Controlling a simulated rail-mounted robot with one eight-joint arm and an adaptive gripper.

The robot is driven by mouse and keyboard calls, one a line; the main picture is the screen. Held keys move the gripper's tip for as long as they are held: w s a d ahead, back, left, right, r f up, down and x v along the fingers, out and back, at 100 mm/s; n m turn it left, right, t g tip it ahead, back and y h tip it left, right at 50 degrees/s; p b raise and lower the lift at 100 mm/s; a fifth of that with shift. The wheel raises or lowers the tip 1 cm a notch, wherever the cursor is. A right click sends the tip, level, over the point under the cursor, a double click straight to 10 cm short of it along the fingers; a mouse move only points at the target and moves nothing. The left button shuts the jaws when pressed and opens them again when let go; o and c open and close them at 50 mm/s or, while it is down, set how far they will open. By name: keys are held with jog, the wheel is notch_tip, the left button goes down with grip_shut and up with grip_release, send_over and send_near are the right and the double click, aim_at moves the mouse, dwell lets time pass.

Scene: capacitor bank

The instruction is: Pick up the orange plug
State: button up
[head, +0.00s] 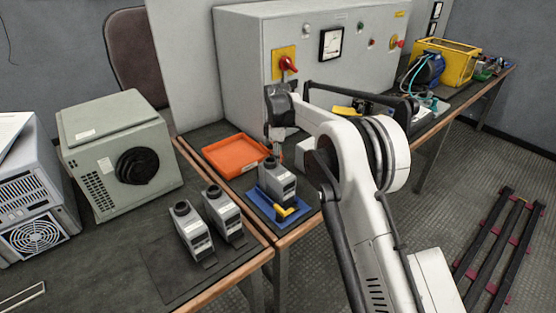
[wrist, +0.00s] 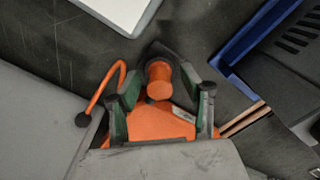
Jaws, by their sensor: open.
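In the wrist view an orange plug (wrist: 160,80) shows its round end between the two fingers of my gripper (wrist: 158,92). A wider orange part with a small pale label lies below the round end, toward the palm. The dark and green fingers stand spread on either side. I cannot tell whether either finger touches the plug. In the head view my gripper (head: 276,143) points down behind the grey device on the blue tray (head: 264,213). The plug is mostly hidden there by the gripper and device.
An orange tray (head: 222,152) lies left of my gripper. A grey device (head: 278,181) and a yellow item (head: 286,212) are on the blue tray. Two similar devices (head: 191,232) stand on the nearer table. The control cabinet (head: 245,75) rises behind. A bent orange rod (wrist: 107,83) curves beside the left finger.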

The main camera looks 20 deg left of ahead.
jog(key=shift+c, duration=0.3)
grip_shut()
jog(key=shift+r, duration=0.15)
